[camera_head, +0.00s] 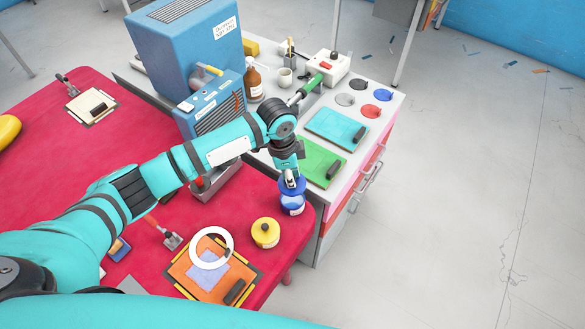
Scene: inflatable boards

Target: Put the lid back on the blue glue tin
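The blue glue tin (292,205) stands at the right corner of the red table, with a pale label on its front. My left arm reaches in from the left, and my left gripper (291,181) points down right at the tin's top. A darker blue round top shows around the fingertips. I cannot tell whether this is a lid, or whether it rests on the tin or is just above it. The fingers are too small and partly hidden to show their opening. My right gripper is out of view.
A yellow tin (265,233) stands close to the blue tin. A white ring (211,248) lies on an orange board (205,279). The grey cabinet beside the table carries a green board (318,162), a teal board (335,128) and several coloured discs (369,111). A blue machine (190,60) stands behind.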

